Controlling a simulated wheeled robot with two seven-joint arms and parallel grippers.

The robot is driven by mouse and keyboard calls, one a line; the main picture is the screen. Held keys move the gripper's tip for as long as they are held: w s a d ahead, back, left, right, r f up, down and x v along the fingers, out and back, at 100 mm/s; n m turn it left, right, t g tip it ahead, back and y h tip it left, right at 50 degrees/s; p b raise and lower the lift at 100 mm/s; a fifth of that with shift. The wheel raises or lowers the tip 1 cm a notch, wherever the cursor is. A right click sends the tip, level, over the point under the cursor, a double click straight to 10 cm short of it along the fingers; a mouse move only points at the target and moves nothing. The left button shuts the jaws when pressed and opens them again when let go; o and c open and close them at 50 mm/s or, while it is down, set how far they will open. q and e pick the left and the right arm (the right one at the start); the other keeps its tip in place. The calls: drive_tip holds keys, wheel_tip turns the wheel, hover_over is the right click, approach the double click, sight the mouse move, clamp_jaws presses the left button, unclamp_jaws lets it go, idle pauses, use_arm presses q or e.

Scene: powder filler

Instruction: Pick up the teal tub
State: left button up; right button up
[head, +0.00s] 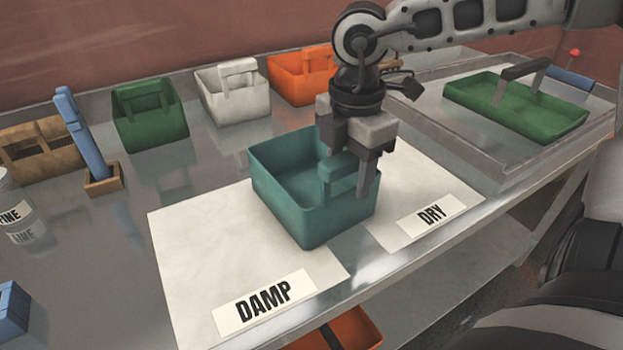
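The teal tub (284,212) is an open-topped box with a raised handle (338,172) at its right side. It is upright at the middle of the table, over the white sheet labelled DAMP (190,260) and near the sheet labelled DRY (390,240). My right gripper (352,172) points down from above at the handle, with one finger on its right and the other partly hidden behind it. I cannot tell whether the fingers press on the handle. My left gripper is not in view.
A green tub (150,122), a white tub (232,98) and an orange tub (300,82) stand along the back. A wooden caddy (40,148), a blue-handled tool (85,140) and a labelled jar (14,205) are at left. A green tray (515,112) is at right.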

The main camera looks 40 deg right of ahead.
clamp_jaws()
drive_tip(key=shift+r, duration=0.15)
